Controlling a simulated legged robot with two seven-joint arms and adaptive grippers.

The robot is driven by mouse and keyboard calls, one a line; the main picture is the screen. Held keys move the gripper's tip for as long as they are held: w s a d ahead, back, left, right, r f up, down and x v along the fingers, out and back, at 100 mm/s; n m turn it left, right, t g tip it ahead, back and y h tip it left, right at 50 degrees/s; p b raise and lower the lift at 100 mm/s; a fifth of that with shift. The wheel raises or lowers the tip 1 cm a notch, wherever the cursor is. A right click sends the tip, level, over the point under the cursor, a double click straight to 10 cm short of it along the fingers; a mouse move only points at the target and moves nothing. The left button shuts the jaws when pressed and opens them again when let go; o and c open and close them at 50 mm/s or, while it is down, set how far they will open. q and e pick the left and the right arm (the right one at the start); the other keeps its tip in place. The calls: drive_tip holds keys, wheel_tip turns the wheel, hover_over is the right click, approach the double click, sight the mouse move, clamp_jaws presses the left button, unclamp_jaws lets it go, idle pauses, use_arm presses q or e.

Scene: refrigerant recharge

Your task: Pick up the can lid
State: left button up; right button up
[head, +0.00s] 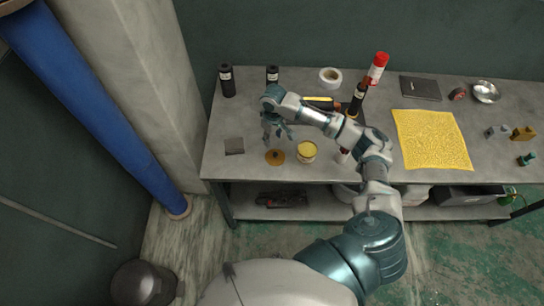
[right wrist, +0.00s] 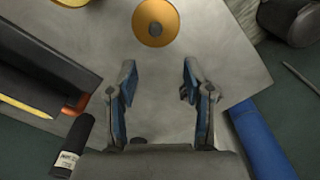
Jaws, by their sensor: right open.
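The can lid (head: 275,157) is a flat orange-gold disc with a small dark centre. It lies on the grey table near the front edge, just left of an open can (head: 307,152) with yellow contents. My right gripper (head: 277,134) is open and empty, above the table and behind the lid in the head view. In the right wrist view the lid (right wrist: 156,22) is at the top centre, beyond the open fingertips (right wrist: 158,78) and apart from them. My left gripper is not in view.
Dark bottles (head: 227,80) stand at the back left, near a white tape roll (head: 330,77). A small grey square (head: 234,146) lies left of the lid. A yellow cloth (head: 432,139) covers part of the right side. The table around the lid's left is mostly clear.

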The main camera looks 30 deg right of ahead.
hover_over(276, 153)
drive_tip(key=f, duration=0.6)
drive_tip(key=shift+w+d+f, duration=0.15)
drive_tip(key=shift+w, duration=0.05)
drive_tip(key=f, duration=0.3)
drive_tip(key=shift+s+a+f+p, duration=0.2)
drive_tip(key=shift+a+f+p, duration=0.1)
drive_tip(key=shift+a, duration=0.1)
drive_tip(key=shift+a+f, duration=0.25)
drive_tip(key=shift+f, duration=0.15)
drive_tip(key=shift+d+f, duration=0.1)
drive_tip(key=shift+d, duration=0.35)
clamp_jaws()
